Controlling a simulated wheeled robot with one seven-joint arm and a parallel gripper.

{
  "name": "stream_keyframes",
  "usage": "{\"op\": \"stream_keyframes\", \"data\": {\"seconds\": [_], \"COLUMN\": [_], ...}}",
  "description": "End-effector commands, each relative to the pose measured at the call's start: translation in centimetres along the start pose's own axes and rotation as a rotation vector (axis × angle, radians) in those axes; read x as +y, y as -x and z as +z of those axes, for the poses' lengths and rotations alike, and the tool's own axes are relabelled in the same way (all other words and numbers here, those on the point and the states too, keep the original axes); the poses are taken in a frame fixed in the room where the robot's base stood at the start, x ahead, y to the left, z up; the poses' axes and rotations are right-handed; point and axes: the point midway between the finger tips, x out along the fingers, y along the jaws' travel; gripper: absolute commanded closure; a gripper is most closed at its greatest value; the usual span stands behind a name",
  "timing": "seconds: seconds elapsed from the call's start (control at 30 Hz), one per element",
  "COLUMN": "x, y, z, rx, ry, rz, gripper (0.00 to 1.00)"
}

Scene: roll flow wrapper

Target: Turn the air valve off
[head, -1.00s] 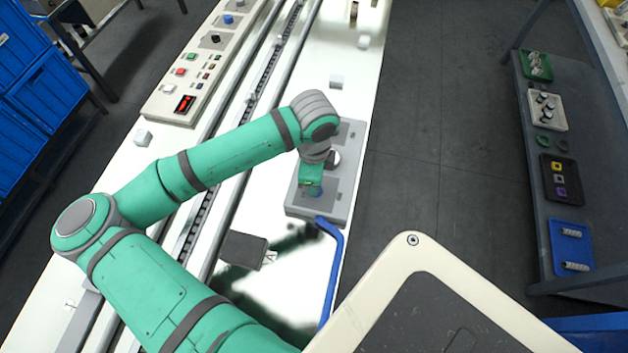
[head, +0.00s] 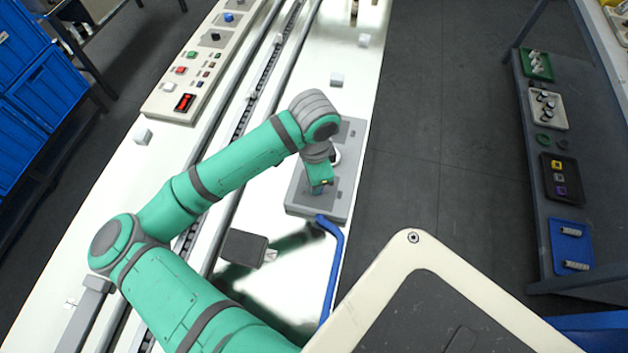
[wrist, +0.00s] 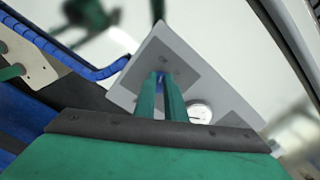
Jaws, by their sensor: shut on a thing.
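The air valve shows as a small blue knob (head: 318,193) on a grey panel (head: 296,205) near the right edge of the white machine bed. My gripper (head: 319,187) reaches down over it from above and hides much of it. In the wrist view, the two green fingers of my gripper (wrist: 161,80) are closed on the blue knob (wrist: 161,77), with only a bit of blue showing between the tips. The knob's exact angle cannot be made out.
A round white gauge (wrist: 200,112) sits on the same panel close to my fingers. A blue hose (head: 335,250) runs from the panel's near edge. A dark flat plate (head: 243,247) is to the left. A control panel (head: 190,85) stands at the upper left.

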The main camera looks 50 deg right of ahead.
Motion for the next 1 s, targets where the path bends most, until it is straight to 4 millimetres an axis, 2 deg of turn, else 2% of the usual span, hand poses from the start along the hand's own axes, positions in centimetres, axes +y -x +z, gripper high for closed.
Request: {"op": "stream_keyframes", "data": {"seconds": [0.23, 0.27, 0.3, 0.33, 0.7, 0.87, 1.0], "x": [-0.1, -0.1, -0.1, -0.1, -0.1, -0.1, -0.1], "y": [0.1, 0.1, 0.0, 0.0, 0.4, 2.5, 5.2], "z": [-0.2, -0.2, -0.2, -0.2, -0.1, -0.1, -0.1], "rx": [0.005, 0.005, 0.005, 0.004, 0.003, 0.003, 0.003], "ry": [-0.001, -0.001, -0.001, -0.001, -0.001, -0.002, -0.003], "rz": [-0.002, -0.002, -0.002, -0.002, -0.002, -0.003, -0.004], "gripper": [1.0, 0.85, 0.76, 0.71, 0.71, 0.71, 0.71]}}
